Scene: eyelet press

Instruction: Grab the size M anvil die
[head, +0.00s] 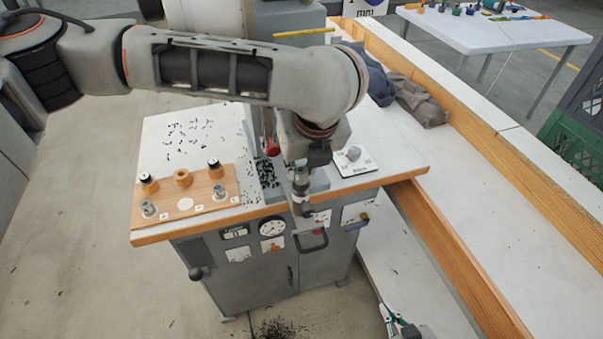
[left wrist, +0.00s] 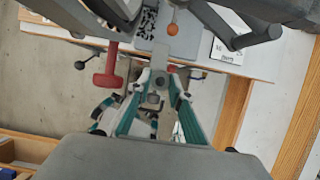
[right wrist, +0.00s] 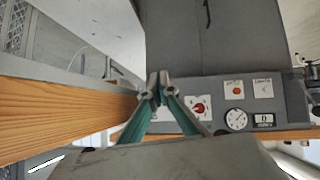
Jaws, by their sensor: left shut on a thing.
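My left arm crosses the head view from the left and ends over the front of the press bench. In the left wrist view my left gripper (left wrist: 162,76) is shut on a small grey metal piece at its tips; its size mark cannot be read. The wooden die board (head: 168,214) has black-topped dies (head: 214,164) at the back left and back right and silver dies (head: 148,209) at the front left and front right. Its middle column shows an empty wooden ring (head: 183,178) and a bare pale circle (head: 185,204). My right gripper (right wrist: 157,78) is shut and empty, low before the cabinet.
The press's red knob (head: 272,149) stands beside my left arm. A white card (head: 357,166) with a grey lump lies right of it. A wood-edged bench (head: 500,235) runs along the right. Dark specks litter the bench top.

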